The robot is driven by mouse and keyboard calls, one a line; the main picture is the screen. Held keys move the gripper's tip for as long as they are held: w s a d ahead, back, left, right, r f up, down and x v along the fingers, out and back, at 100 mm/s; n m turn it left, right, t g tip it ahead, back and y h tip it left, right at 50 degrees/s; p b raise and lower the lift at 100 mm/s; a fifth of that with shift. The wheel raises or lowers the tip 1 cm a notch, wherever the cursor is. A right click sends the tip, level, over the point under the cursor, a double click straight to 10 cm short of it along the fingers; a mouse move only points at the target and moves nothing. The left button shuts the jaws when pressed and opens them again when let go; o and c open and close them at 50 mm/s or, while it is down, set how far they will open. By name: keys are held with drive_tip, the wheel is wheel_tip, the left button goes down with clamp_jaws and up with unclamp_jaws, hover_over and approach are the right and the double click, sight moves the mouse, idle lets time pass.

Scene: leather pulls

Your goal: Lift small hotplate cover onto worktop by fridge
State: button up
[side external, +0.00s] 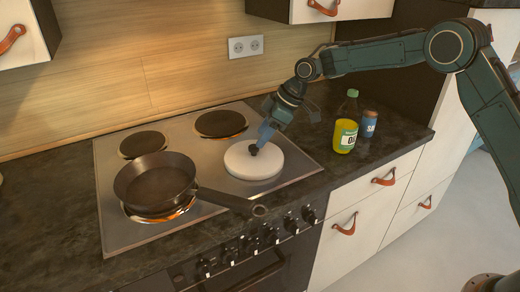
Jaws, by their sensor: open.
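The small hotplate cover (247,166) is a round, pale disc with a dark knob (254,149) on top. It lies on the right front part of the steel hob (112,226). My gripper (257,146) points down at the knob from above and to the right. Its jaws are open close around or beside the knob; I cannot tell which. The worktop by the fridge (322,157) is dark stone to the right of the hob. The tall dark side panel at the back right stands beyond it.
A green-capped bottle (346,132) with yellow contents and a blue can (369,124) stand on the right worktop. A black frying pan (155,184) sits on the left front hotplate, its handle (231,202) reaching right, in front of the cover. Two rear hotplates are bare.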

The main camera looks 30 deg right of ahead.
drive_tip(key=shift+x, duration=2.35)
drive_tip(key=shift+s, duration=0.1)
drive_tip(key=shift+d, duration=0.1)
drive_tip(key=shift+c, duration=0.4)
drive_tip(key=c, duration=1)
drive_tip(key=shift+r, duration=0.1)
drive_tip(key=shift+r, duration=4.95)
